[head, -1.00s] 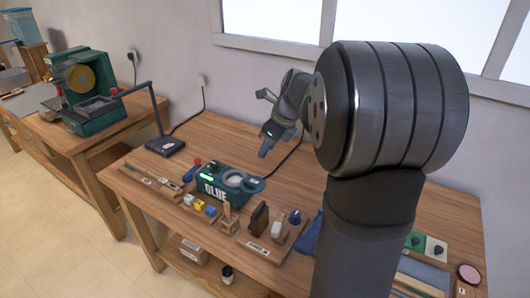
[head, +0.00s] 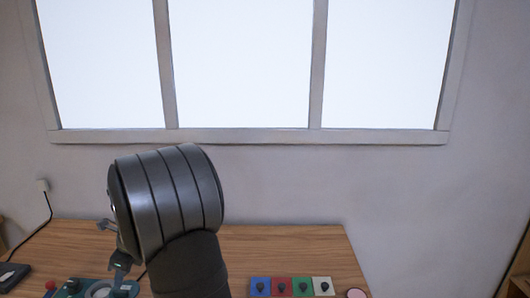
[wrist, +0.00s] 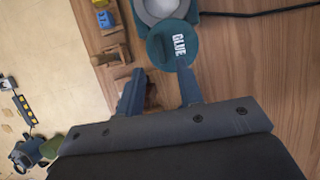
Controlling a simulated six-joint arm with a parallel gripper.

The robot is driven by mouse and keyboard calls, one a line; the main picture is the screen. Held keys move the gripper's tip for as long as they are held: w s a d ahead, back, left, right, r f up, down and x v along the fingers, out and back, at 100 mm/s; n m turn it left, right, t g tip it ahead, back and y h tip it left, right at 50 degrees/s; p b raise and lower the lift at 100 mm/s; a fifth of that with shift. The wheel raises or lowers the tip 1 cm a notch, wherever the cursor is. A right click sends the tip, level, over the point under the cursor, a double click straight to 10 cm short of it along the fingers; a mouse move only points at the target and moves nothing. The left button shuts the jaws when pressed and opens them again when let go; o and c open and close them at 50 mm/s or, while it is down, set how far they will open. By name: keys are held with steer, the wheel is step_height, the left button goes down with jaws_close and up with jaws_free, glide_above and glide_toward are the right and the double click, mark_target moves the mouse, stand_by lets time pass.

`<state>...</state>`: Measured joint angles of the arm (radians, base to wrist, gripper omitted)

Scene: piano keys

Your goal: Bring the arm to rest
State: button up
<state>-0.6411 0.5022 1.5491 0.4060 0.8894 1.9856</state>
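My gripper (wrist: 162,88) is open in the wrist view, with its two blue-grey fingers apart and nothing seen held between them. It points down over the wooden workbench, beside a teal glue pot with a lid marked GLUE (wrist: 180,46). In the head view my gripper (head: 119,267) shows only in part at the lower left, behind my dark arm link.
A row of coloured tiles with dark knobs (head: 291,287) lies on the workbench (head: 275,245). A pink disc (head: 356,293) is to their right. Small wooden holders (wrist: 113,52) stand left of the glue pot. A black cable (wrist: 262,11) crosses the bench.

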mark_target(118, 291)
steer(key=x, duration=0.6)
steer(key=shift+a+f, duration=0.15)
steer(key=shift+f, duration=0.1)
steer(key=shift+a+f, duration=0.1)
steer(key=shift+a, duration=0.2)
